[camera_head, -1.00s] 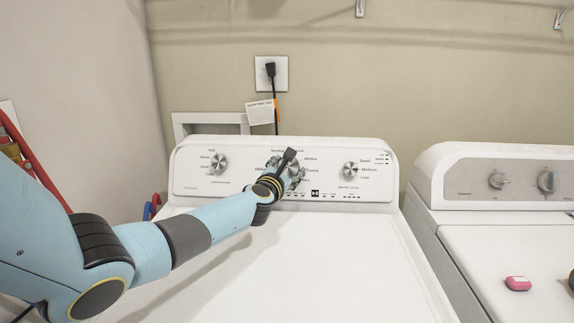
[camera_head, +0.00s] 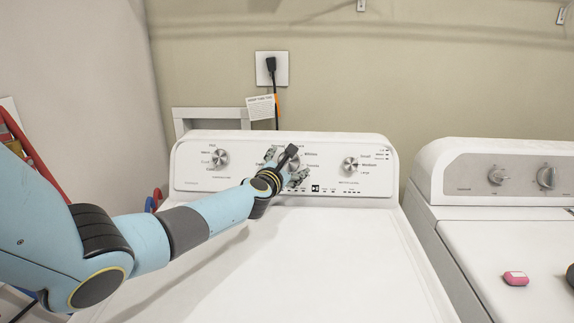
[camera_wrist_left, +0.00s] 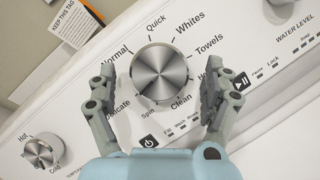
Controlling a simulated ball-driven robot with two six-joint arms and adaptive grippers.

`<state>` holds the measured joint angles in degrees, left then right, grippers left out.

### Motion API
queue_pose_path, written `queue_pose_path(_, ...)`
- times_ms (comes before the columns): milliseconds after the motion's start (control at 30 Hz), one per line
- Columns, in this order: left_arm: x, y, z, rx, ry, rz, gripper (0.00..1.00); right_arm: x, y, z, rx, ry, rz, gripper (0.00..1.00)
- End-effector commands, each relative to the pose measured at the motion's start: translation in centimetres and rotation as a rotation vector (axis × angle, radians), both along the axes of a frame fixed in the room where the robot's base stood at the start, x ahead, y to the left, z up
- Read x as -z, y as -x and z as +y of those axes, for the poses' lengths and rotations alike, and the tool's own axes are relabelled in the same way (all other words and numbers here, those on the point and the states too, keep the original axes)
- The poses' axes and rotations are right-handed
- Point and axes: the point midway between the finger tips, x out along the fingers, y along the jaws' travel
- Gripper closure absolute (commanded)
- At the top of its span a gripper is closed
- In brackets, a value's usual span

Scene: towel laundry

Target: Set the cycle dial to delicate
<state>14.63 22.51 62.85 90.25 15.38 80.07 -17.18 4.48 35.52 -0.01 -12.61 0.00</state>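The cycle dial (camera_wrist_left: 160,72) is a round silver knob on the white washer's control panel (camera_head: 330,183). In the wrist view, labels ring it: Normal, Quick, Whites, Towels, Clean, Spin, and Delicate (camera_wrist_left: 118,109) at lower left, partly covered by a finger. I cannot tell where the dial points. My left gripper (camera_head: 286,165) is open in front of the dial, one finger on each side; in the wrist view gaps show between the fingers and the knob. In the head view the gripper hides most of the dial. My right gripper is not in view.
Other knobs flank the dial: a left knob (camera_head: 219,158) and a water level knob (camera_head: 349,164). A power button (camera_wrist_left: 149,142) and a start/pause button (camera_wrist_left: 241,80) sit close to the fingers. A second machine (camera_head: 470,215) stands at right with a pink object (camera_head: 515,278) on top.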

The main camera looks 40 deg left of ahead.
Motion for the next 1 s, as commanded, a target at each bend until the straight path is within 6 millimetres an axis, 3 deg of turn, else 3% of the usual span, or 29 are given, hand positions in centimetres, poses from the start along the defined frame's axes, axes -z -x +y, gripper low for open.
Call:
queue_pose_path(333,0.0,1.1,-0.5,0.001,-0.001,-0.002,0.16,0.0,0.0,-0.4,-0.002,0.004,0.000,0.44)
queue_pose_path(733,-0.6,8.4,-3.8,0.001,0.001,0.002,0.16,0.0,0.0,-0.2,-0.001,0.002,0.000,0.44)
queue_pose_path(1000,-0.9,10.8,-5.0,0.001,-0.001,0.001,0.16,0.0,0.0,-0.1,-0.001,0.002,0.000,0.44)
